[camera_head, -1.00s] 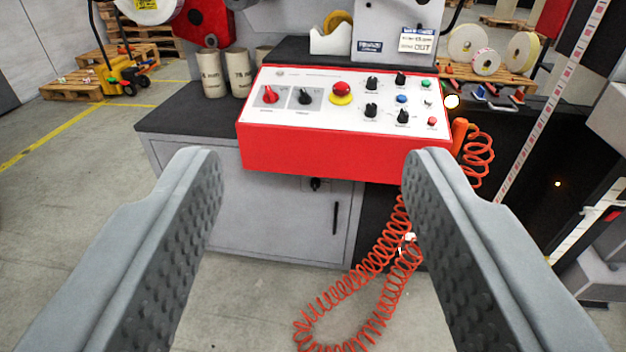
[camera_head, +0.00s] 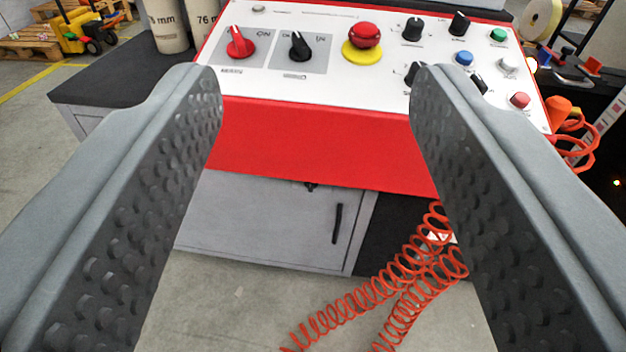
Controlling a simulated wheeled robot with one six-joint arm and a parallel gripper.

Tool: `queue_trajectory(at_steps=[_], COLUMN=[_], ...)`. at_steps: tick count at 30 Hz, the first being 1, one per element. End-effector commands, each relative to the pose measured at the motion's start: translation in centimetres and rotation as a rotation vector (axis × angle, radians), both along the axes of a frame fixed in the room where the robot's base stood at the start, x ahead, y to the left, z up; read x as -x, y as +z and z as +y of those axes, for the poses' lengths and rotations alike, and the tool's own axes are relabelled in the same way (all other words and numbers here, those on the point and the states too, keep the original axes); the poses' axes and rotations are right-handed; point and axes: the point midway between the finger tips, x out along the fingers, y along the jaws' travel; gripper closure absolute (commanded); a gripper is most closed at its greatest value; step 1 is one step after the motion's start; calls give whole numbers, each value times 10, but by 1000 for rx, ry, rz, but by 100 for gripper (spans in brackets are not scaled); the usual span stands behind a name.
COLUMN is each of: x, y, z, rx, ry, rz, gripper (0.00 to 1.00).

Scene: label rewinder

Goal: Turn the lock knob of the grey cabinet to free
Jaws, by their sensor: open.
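The grey cabinet (camera_head: 265,225) stands below the red control box, with a black vertical handle (camera_head: 337,223) on its door. The small black lock knob (camera_head: 311,186) shows only as a dark tip just under the box's lower edge; the rest of it is hidden, so its setting cannot be told. My gripper (camera_head: 315,85) is open and empty, its two grey studded fingers wide apart. The fingers reach toward the control box from above and in front, and the knob lies lower, behind the box's front edge.
The red control box (camera_head: 310,140) overhangs the cabinet. Its white panel carries a red switch (camera_head: 240,43), a black switch (camera_head: 300,46), a red mushroom button (camera_head: 365,35) and several other knobs. A coiled orange hose (camera_head: 375,290) hangs at the right.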

Motion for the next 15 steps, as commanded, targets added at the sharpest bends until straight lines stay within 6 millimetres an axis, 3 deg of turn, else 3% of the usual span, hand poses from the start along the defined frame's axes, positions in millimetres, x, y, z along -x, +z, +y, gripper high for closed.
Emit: queue_trajectory(at_steps=[6,15], x=[-50,-107], y=[-51,-127], z=[3,5], rx=[14,40], ry=[-13,-36], rz=[3,0], gripper=[48,48])
